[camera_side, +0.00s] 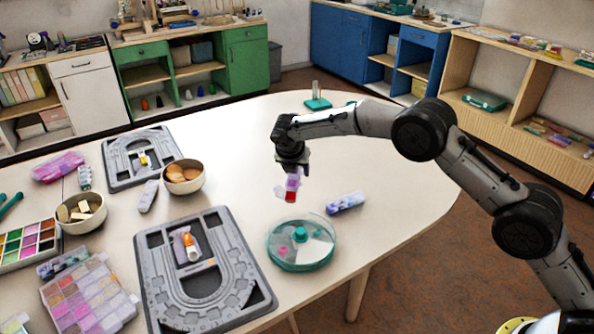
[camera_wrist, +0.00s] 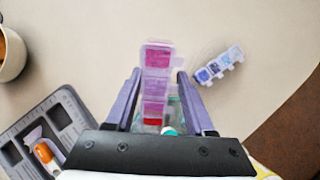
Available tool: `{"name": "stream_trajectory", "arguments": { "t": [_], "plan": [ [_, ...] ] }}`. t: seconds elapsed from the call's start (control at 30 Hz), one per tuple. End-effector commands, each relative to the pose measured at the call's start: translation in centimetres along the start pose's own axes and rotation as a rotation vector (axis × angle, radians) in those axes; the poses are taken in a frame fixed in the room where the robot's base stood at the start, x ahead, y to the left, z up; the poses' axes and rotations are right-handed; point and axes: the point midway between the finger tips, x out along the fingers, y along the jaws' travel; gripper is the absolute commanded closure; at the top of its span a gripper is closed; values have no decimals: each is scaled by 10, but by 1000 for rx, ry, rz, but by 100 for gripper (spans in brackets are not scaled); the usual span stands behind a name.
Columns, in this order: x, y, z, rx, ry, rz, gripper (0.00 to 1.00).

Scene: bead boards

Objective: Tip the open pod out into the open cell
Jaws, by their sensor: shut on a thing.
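My gripper (camera_side: 291,168) is shut on a translucent pink-purple pod strip (camera_side: 293,182) and holds it above the table, behind and above the round dish. The strip hangs down with red at its lower end. In the wrist view the strip (camera_wrist: 156,85) lies between the two fingers (camera_wrist: 158,105), with pink-red and purple compartments and a red patch near the gripper. The round teal-rimmed dish (camera_side: 272,256) has a teal knob and some pink contents in one part. Its pale right part looks empty; I cannot tell which cell is open. The gripper mostly hides the dish in the wrist view.
A grey bead board (camera_side: 160,290) with an orange-white bottle lies to the left. A second board (camera_side: 116,180), two bowls (camera_side: 190,187) and bead boxes (camera_side: 88,297) stand further left. The table's right side is clear.

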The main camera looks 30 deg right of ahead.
Motion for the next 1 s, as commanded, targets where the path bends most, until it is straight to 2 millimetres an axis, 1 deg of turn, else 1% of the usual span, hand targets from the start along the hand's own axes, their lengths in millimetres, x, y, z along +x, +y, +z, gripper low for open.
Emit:
{"name": "stream_trajectory", "arguments": {
  "t": [0.03,0.53,1.0],
  "plan": [
    [-3,1,-2,-6,-33,4,100],
    [-20,1,-19,-13,-377,10,100],
    [-33,0,-43,-16,-748,11,100]
  ]
}}
